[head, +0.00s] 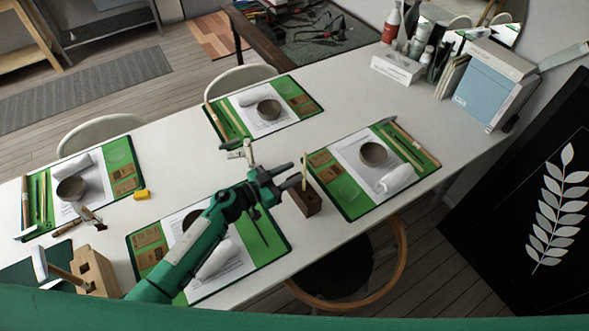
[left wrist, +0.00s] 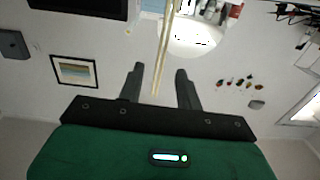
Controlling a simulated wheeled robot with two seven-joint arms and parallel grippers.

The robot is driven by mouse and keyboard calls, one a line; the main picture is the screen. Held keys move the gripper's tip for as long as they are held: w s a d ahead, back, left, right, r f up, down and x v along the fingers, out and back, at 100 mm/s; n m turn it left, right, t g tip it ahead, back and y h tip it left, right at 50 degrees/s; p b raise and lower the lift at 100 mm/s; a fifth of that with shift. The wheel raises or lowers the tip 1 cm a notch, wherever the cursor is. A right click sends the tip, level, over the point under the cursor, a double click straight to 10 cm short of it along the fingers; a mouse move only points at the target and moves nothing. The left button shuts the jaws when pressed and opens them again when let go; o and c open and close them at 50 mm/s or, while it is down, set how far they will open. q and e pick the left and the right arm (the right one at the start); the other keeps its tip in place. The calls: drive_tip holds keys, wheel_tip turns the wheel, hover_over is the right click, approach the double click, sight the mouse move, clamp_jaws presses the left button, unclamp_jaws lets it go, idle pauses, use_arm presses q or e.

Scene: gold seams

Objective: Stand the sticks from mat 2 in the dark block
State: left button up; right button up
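The dark block (head: 307,201), a small brown wooden block, stands on the table at the left edge of the right mat. A pale stick (head: 304,172) stands upright at its top; its lower end is hard to make out. My left gripper (head: 297,175) is at this stick, above the block. In the left wrist view the stick (left wrist: 163,50) runs between the two separated fingers (left wrist: 158,85), with a gap on each side. The near mat (head: 275,243) lies partly under my left arm, with a dark thin stick (head: 256,228) on it. My right gripper is not in view.
Three other mats (head: 433,164) hold bowls, white rolls and cards, with sticks at their sides. A lighter wooden block (head: 97,270) with a hammer stands at the lower left. A small pale upright object (head: 248,153) stands behind my gripper. Boxes and bottles crowd the back right.

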use_arm(q)
drive_tip(key=p+v, duration=0.2)
drive_tip(key=v, duration=0.4)
drive_tip(key=shift+s+a, duration=0.25)
drive_tip(key=shift+a, duration=0.1)
drive_tip(key=shift+r, duration=0.1)
wheel_tip(320, 180, up, 6)
drive_tip(key=p, duration=0.6)
drive_tip(key=shift+p, duration=0.3)
idle(0.3)
